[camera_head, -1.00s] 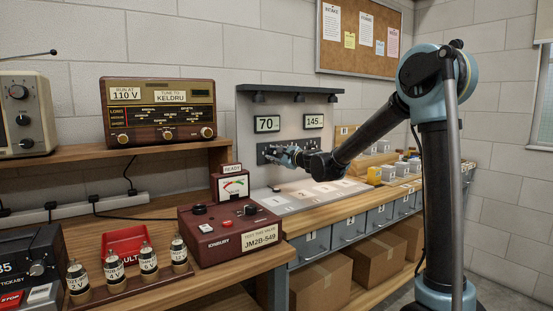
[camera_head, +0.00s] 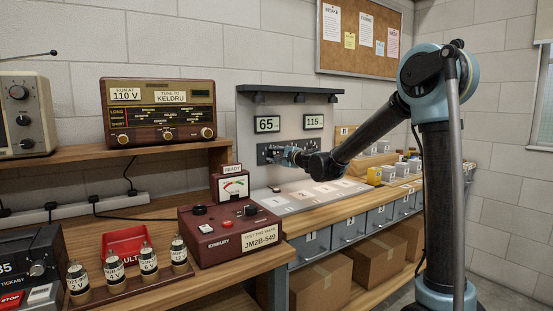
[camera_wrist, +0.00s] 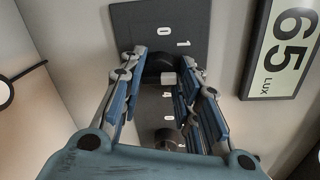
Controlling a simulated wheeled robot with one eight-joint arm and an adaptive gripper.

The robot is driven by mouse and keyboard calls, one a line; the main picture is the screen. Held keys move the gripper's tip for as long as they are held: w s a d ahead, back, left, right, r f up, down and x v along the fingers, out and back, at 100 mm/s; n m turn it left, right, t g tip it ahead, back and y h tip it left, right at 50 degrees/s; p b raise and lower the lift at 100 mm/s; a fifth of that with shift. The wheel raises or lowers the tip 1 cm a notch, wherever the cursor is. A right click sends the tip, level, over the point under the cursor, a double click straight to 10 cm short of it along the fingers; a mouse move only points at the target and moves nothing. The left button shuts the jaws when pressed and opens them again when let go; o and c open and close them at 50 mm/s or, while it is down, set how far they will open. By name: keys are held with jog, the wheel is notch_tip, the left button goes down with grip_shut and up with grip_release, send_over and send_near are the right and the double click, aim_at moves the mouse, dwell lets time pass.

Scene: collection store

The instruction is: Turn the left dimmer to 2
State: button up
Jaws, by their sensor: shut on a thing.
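The dark dimmer panel (camera_head: 263,155) is on the grey back wall of the booth, under two readouts. The left readout (camera_head: 267,124) shows 65 and the right readout (camera_head: 313,121) shows 115. My gripper (camera_head: 287,155) is at the panel, its blue fingers shut on a dark dimmer knob. In the wrist view, my gripper (camera_wrist: 163,66) has one finger on each side of this knob (camera_wrist: 158,63), which is partly hidden. The marks 0 and 1 show near it, but its setting is not clear. A second knob (camera_wrist: 168,138) is lower in that view. The 65 LUX readout (camera_wrist: 282,50) is at right.
A pale work surface (camera_head: 310,193) with cards lies below the panel. Small jars (camera_head: 401,168) stand to its right. A maroon valve tester (camera_head: 230,230) and a meter (camera_head: 234,186) stand at the left front. A lamp hood (camera_head: 290,90) overhangs the readouts.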

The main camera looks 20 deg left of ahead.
jog(key=shift+s, duration=0.1)
jog(key=o, duration=1.1)
jog(key=v, duration=1.2)
jog(key=shift+f, duration=0.15)
